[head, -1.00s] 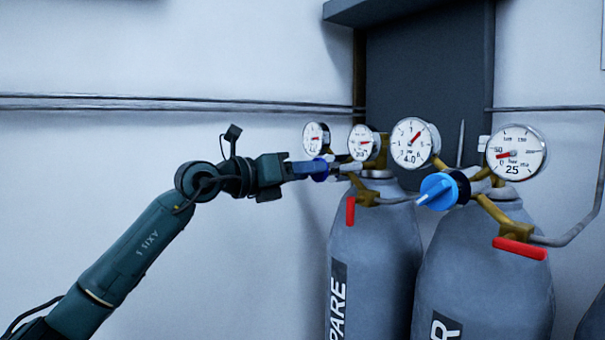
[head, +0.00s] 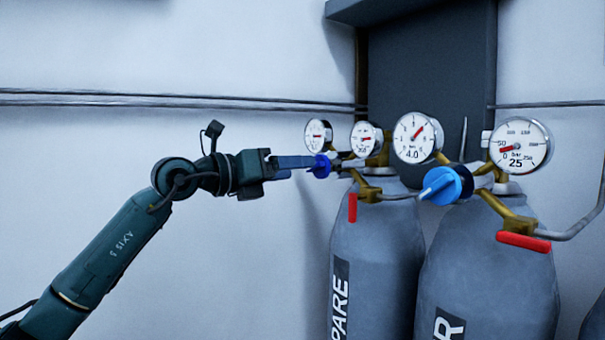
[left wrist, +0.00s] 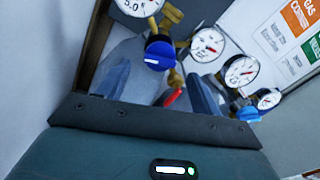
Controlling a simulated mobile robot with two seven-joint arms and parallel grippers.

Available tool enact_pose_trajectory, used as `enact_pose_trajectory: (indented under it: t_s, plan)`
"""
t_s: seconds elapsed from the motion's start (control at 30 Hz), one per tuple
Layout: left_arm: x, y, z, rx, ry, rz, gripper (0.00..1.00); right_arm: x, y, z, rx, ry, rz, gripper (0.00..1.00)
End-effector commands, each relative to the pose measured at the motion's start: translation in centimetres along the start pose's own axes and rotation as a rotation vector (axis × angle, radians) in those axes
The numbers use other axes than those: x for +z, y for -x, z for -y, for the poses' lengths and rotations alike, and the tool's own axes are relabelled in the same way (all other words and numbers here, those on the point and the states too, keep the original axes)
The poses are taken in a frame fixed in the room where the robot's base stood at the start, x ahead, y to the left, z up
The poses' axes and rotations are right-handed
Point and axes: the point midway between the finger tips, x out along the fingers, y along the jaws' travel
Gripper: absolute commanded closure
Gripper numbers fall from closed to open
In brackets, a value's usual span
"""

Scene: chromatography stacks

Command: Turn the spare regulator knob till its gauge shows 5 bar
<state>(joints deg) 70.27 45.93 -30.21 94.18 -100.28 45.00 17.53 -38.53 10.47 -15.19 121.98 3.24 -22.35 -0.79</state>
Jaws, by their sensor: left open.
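The spare regulator's dark blue knob (head: 321,166) sits on the left of the SPARE cylinder (head: 375,250); it shows facing me in the left wrist view (left wrist: 158,55). The gauge beside it (head: 318,135) is too small to read in the head view. In the left wrist view that gauge (left wrist: 140,5) is cut by the top edge and its digits read 5.0. My left gripper (head: 309,163) is open and empty, its fingertips just left of the knob. In the left wrist view its two fingers (left wrist: 158,72) stand either side below the knob, apart from it.
A second SPARE gauge (head: 366,140) is right of the first. The neighbouring cylinder (head: 485,265) has a lighter blue knob (head: 446,185) and gauges reading 4.0 (head: 415,137) and 25 (head: 521,145). Red valve levers (head: 352,208) (head: 523,242) hang in front. The wall side at left is clear.

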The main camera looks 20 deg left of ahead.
Motion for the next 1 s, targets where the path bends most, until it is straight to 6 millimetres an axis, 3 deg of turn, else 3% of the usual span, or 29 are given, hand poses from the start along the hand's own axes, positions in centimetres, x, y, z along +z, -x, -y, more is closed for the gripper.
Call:
enact_pose_trajectory:
  t_s: [0.2,0.4,0.6,1.0]
  plan:
    - [-0.4,5.1,-0.3,0.005,-0.001,-0.001,0.35,1.0,-0.7,0.1,-0.009,-0.032,-0.011,0.64]
    - [-0.3,8.3,-0.2,0.003,0.0,-0.001,0.35,0.7,-0.9,0.1,-0.009,-0.055,-0.031,0.64]
    - [-0.1,9.5,0.0,0.001,0.001,-0.003,0.35,0.7,-0.9,0.1,-0.01,-0.064,-0.035,0.64]
    - [-0.1,9.5,0.0,0.0,0.001,-0.002,0.35,0.8,-0.9,0.1,-0.011,-0.061,-0.031,0.64]
